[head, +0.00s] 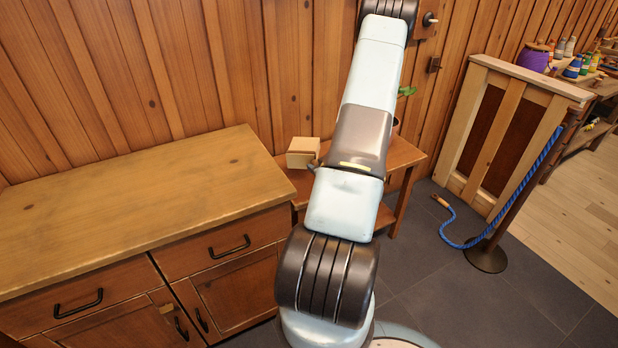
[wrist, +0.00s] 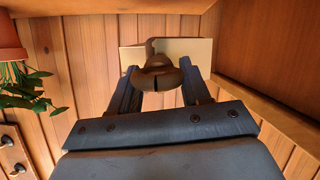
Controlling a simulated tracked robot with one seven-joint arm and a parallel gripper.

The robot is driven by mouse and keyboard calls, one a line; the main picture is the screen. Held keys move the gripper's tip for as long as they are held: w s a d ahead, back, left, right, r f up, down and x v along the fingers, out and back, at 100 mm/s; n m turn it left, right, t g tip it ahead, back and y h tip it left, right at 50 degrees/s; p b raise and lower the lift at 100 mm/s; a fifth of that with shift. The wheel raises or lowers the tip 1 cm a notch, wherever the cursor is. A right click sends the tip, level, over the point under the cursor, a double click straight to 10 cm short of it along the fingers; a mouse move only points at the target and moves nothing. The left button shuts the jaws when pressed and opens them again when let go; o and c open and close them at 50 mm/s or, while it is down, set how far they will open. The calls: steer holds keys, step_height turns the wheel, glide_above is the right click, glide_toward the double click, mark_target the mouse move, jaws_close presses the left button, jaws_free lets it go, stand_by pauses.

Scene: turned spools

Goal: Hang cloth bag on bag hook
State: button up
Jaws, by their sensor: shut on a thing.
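In the wrist view my gripper (wrist: 160,88) is shut on a rounded dark brown thing (wrist: 158,72) between its fingertips. I cannot tell whether this is the cloth bag; no other bag shows clearly. In the head view my arm hides most of the gripper. Dark hooks on a wooden board show at the lower left of the wrist view (wrist: 15,168), apart from the gripper. In the head view a dark hook (head: 429,19) and a lower dark peg (head: 434,65) are on the plank wall, right of my arm.
A potted plant (wrist: 10,45) is near. A cabinet (head: 130,205) stands left. A blue rope (head: 530,175) hangs from a post at right.

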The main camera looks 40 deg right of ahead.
glide_above(308, 185)
step_height(308, 185, down, 6)
steer(key=shift+f, duration=0.1)
step_height(308, 185, down, 2)
steer(key=shift+f, duration=0.35)
jaws_close()
steer(key=o, duration=1.2)
jaws_free()
